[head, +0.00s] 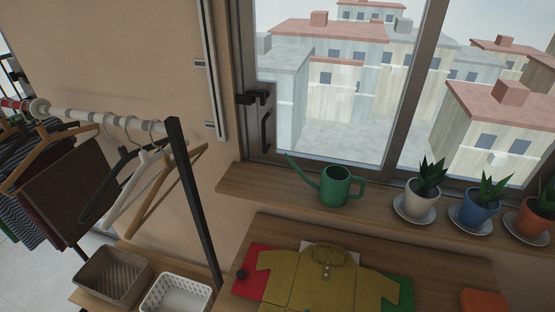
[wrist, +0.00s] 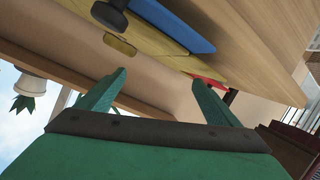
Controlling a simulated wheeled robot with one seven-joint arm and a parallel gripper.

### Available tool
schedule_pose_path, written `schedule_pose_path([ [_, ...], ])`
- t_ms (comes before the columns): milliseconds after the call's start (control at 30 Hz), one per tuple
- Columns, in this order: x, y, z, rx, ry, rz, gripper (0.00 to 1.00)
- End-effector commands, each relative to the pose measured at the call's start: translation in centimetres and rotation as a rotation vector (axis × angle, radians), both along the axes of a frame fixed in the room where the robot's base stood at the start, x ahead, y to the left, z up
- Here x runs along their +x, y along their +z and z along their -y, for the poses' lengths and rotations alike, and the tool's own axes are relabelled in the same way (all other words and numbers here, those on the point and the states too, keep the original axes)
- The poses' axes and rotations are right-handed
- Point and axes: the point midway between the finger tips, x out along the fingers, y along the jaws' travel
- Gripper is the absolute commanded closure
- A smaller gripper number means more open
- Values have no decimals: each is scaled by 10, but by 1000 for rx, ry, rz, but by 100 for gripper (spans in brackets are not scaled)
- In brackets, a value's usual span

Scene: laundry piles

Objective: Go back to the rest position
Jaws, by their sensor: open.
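My gripper (wrist: 156,78) shows in the wrist view with two teal fingers spread apart. Nothing is between the fingertips. The wrist picture is strongly tilted, with the wooden table (wrist: 240,40) and the wall around the fingers. My gripper is not visible in the head view.
In the head view, a yellow shirt (head: 318,280) lies on the table. A green watering can (head: 337,186) and potted plants (head: 422,199) stand on the sill (head: 265,190). A clothes rack (head: 193,195) with hangers and two baskets (head: 112,276) is at left.

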Motion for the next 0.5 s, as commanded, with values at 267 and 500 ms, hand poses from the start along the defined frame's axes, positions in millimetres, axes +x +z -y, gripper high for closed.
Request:
schedule_pose_path([
  [267,-84,-15,-17,133,84,6,14],
  [500,-150,-1,-23,258,88,45,14],
])
